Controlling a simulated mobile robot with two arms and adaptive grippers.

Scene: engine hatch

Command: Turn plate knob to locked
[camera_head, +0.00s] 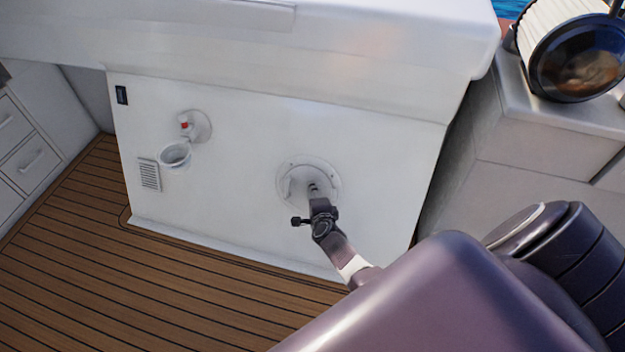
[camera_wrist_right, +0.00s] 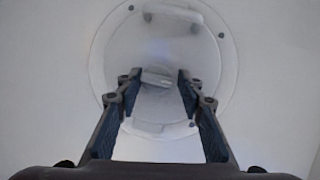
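The round white plate (camera_head: 299,172) is mounted on the white hatch wall, with small bolts around its rim. In the right wrist view the plate (camera_wrist_right: 112,50) fills the upper middle. The small grey knob (camera_wrist_right: 157,76) sits at its centre, with its bar lying roughly level. My right gripper (camera_wrist_right: 159,82) is open, with one finger to each side of the knob and a visible gap to it. In the head view my right gripper (camera_head: 315,197) is in front of the plate and hides part of it. My left gripper is not in view.
A white fitting with a red part (camera_head: 185,126) and a white cup-like holder (camera_head: 175,155) are on the wall to the left, above a vent grille (camera_head: 149,174). Drawers (camera_head: 28,160) stand far left. The wooden deck (camera_head: 150,290) is clear. A large round lamp (camera_head: 580,60) is at upper right.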

